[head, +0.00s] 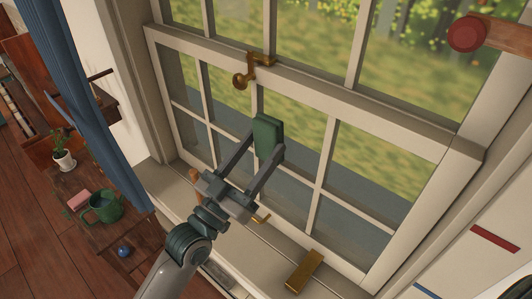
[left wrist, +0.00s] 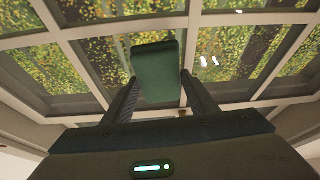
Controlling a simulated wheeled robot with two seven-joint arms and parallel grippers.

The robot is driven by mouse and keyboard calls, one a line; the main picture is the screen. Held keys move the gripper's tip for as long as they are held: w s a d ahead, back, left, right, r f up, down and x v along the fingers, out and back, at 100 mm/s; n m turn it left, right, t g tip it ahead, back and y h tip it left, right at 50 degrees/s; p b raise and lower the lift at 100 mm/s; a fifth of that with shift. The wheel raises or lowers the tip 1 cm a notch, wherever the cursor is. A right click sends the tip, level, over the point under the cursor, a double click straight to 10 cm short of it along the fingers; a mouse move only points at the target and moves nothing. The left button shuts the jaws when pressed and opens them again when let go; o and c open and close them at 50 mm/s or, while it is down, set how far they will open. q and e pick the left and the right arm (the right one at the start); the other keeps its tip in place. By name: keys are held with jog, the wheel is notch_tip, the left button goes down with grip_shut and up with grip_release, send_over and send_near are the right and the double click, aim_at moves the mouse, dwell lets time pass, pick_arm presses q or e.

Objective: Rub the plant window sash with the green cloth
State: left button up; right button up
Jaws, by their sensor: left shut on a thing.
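The green cloth (head: 268,139) is a thick folded block held between the fingers of my left gripper (head: 262,160), which is shut on it. In the left wrist view the cloth (left wrist: 157,72) stands up between the two dark fingers (left wrist: 158,98). The window sash (head: 330,97) is a pale frame with several panes, and the cloth is in front of its lower part. The sash bars also show in the left wrist view (left wrist: 180,20). I cannot tell whether the cloth touches the sash. My right gripper is not in view.
A brass latch (head: 250,70) sits on the sash's upper rail. A brass piece (head: 305,271) lies on the sill. At left, a blue curtain (head: 85,100) hangs beside a small table with a potted plant (head: 64,160), a green mug (head: 104,207) and a blue ball (head: 124,251).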

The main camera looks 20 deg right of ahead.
aim_at(273, 144)
pick_arm(q)
jog(key=shift+w+a, duration=0.3)
jog(key=shift+w, duration=0.2)
jog(key=shift+r, duration=0.1)
jog(key=shift+r+p, duration=0.8)
jog(key=shift+r, duration=0.15)
jog(key=shift+s+d, duration=0.1)
jog(key=shift+s+d+f+p, duration=0.1)
jog(key=shift+s+d+p, duration=0.35)
jog(key=shift+s, duration=0.25)
jog(key=shift+s+d+p, duration=0.3)
jog(key=shift+s+d, duration=0.15)
jog(key=shift+s, duration=0.2)
jog(key=shift+s, duration=0.1)
